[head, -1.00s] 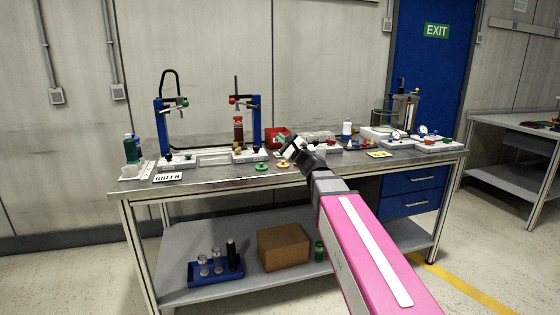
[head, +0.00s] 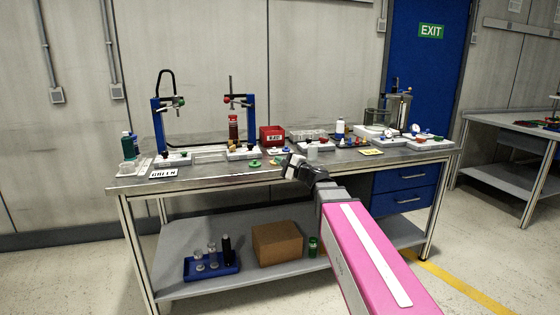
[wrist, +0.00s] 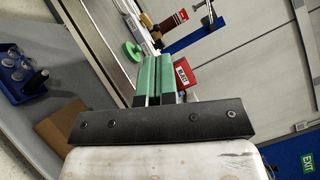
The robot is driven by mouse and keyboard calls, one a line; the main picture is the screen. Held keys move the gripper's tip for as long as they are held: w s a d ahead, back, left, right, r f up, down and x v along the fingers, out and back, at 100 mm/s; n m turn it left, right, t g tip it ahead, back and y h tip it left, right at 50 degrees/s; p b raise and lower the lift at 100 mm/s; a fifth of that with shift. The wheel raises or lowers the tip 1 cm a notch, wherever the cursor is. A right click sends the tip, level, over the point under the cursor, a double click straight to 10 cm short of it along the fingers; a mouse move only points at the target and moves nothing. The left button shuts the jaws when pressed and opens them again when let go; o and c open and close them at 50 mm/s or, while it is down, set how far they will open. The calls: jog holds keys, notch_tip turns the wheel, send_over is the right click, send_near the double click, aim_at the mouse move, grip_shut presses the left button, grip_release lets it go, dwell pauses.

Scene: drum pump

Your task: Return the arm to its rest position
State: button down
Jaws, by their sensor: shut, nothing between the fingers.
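My gripper (head: 287,165) is at the end of my pink arm, in front of the workbench (head: 215,184), near the bench's front edge. In the wrist view the green fingers (wrist: 157,78) lie side by side, closed together with nothing between them. Beyond them in the wrist view are a red box (wrist: 186,73) and a green round piece (wrist: 132,50). The gripper looks clear of the things on the bench.
Two blue-post stands (head: 158,124) with a red bottle (head: 233,128) are at the left back. A red bin (head: 271,136), gauges and small parts line the bench. A lower shelf holds a cardboard box (head: 277,243) and a blue tray (head: 212,270). The floor in front is clear.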

jog(key=s+d+f+n+g+h, duration=0.2)
jog(key=s+f+n+g, duration=0.1)
jog(key=f, duration=0.5)
jog(key=s+d+f+n+g+h, duration=0.2)
jog(key=s+f+h, duration=0.15)
jog(key=f, duration=0.55)
jog(key=s+d+f+n+g+h, duration=0.2)
jog(key=s+f+n+g, duration=0.15)
jog(key=f, duration=0.45)
jog(key=s+d+f+n+g+h, duration=0.3)
jog(key=s+d+f+h, duration=0.4)
jog(key=s+d+f, duration=0.4)
jog(key=shift+d+f+g, duration=0.5)
jog(key=shift+d+g, duration=0.05)
jog(key=shift+d, duration=0.45)
jog(key=shift+s+a+n+h, duration=0.1)
jog(key=shift+n+h, duration=0.15)
